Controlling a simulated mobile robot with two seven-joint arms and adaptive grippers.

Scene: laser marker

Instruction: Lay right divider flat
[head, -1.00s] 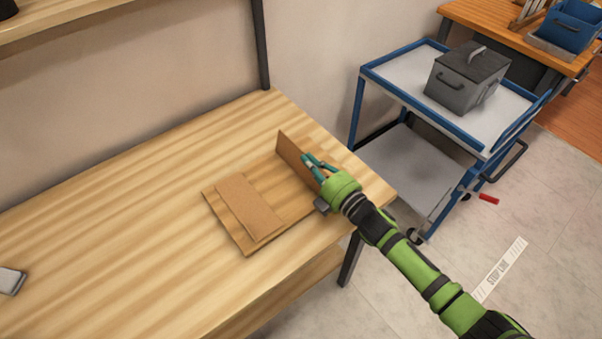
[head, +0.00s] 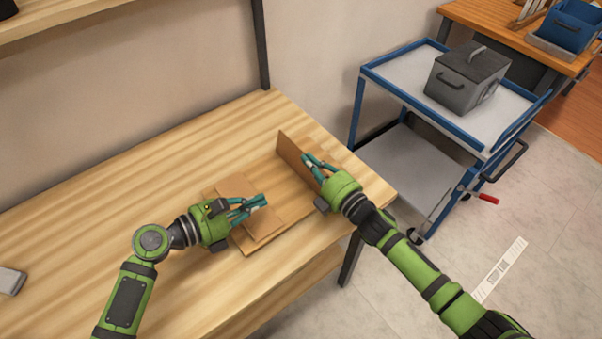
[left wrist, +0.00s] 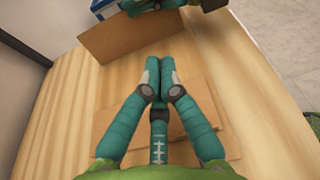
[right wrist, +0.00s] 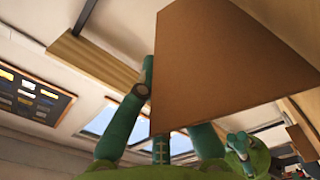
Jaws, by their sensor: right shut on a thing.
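The right divider (head: 291,153) is a thin brown panel standing upright on the right part of the brown board (head: 283,180) on the table. My right gripper (head: 317,166) is shut on its upper edge. In the right wrist view the divider (right wrist: 225,70) fills the upper middle and hides part of one finger. A second brown panel (head: 262,230) lies flat on the left part of the board. My left gripper (head: 264,200) is over this flat panel, shut and empty, its fingertips together in the left wrist view (left wrist: 160,62). The upright divider (left wrist: 135,35) stands ahead of those fingertips.
The wooden table (head: 130,185) is largely clear on the left, with a small grey object (head: 12,280) at its left edge. A wall is behind the table. A blue-framed trolley (head: 395,85) with a grey lidded box (head: 462,85) stands to the right.

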